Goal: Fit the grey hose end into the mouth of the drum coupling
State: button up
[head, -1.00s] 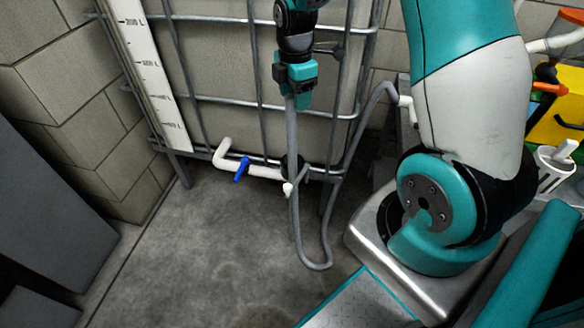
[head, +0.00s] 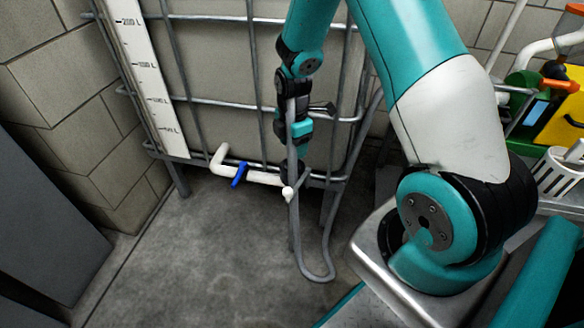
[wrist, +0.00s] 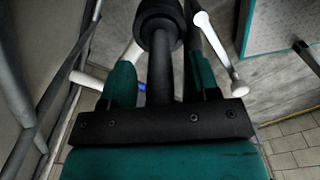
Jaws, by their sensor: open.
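My gripper (head: 296,140) points down in front of the tank, above the end of the white outlet pipe (head: 250,177). Its jaws are open, and in the wrist view its two teal fingers (wrist: 160,84) stand on either side of a dark grey tube, which looks like the hose end (wrist: 160,82). A black collar, seemingly the drum coupling (wrist: 158,25), sits just beyond the fingertips in line with that tube. I cannot tell how deep the tube sits in it. The grey hose (head: 293,230) hangs in a loop below and rises to the right.
The caged tank (head: 215,65) stands close behind my gripper. A blue valve handle (head: 239,174) is on the pipe. A white-tipped rod (wrist: 238,88) is close to the right finger. Bare floor (head: 190,260) lies in front.

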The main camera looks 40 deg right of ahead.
jog(key=shift+f, duration=0.5)
grip_shut()
jog(key=shift+r, duration=0.1)
jog(key=shift+r, duration=0.1)
